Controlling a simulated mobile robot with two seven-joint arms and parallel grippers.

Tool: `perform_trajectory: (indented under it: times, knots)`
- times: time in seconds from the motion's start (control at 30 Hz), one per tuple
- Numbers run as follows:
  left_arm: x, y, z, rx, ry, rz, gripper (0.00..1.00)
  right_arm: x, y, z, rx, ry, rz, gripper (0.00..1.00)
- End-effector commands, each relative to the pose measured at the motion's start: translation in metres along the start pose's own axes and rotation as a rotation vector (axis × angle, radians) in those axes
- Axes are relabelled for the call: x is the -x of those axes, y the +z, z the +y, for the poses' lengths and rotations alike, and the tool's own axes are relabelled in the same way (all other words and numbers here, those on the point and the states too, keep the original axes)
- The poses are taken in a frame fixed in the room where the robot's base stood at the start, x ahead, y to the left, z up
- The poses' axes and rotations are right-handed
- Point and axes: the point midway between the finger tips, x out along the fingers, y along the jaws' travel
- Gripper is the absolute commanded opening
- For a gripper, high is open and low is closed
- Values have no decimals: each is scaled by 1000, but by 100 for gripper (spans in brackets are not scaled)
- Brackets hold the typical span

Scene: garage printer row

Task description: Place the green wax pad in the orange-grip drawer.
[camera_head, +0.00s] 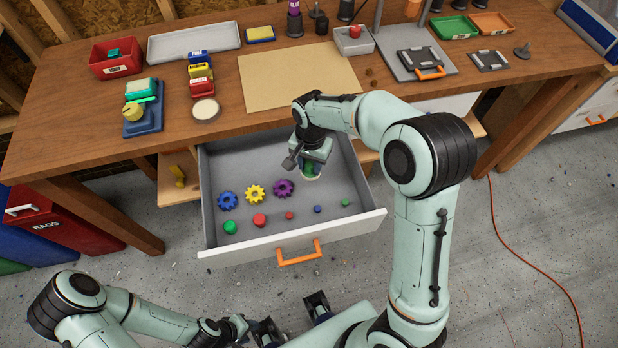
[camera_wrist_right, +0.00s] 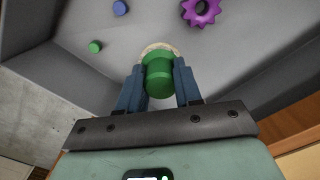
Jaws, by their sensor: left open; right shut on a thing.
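The orange-grip drawer (camera_head: 235,255) is pulled open under the bench, with its orange grip (camera_head: 299,254) on the front. My right gripper (camera_head: 308,164) reaches down inside the drawer at its back right. In the right wrist view my right gripper (camera_wrist_right: 159,86) is shut on the green wax pad (camera_wrist_right: 158,76), a green round grip over a pale disc. The pad (camera_head: 308,169) is partly hidden by the gripper in the head view. I cannot tell whether it touches the drawer floor. My left gripper (camera_head: 293,318) is open and empty in front of the drawer.
A blue gear (camera_head: 228,201), yellow gear (camera_head: 255,192) and purple gear (camera_head: 283,188) lie in the drawer. Several small coloured pieces lie nearer its front. Its back left floor is clear. The bench (camera_head: 110,155) above holds trays, a brown sheet (camera_head: 300,75) and stacked boxes.

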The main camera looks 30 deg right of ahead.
Motion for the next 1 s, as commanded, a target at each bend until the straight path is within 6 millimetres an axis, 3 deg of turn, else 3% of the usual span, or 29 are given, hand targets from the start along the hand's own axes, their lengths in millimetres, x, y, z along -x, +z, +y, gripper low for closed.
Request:
perform_trajectory:
  times: [0.1, 0.37, 0.57, 0.97, 1.0]
  knots:
    - [-3, 1, -1, 0, 0, -2, 43, -22, 0, 0, 0, 2, -1, 10]
    - [-4, 1, -2, 1, -1, -2, 43, -41, -1, 0, 0, 0, 0, 10]
    - [-7, 2, -3, 1, -1, -3, 43, -71, -1, 0, 1, 2, -1, 10]
    - [-9, 2, -4, 1, -1, -5, 43, -78, -2, 0, 1, -1, 1, 10]
    - [-10, 2, -4, 2, -1, -5, 43, -78, -2, 0, 1, -1, 0, 37]
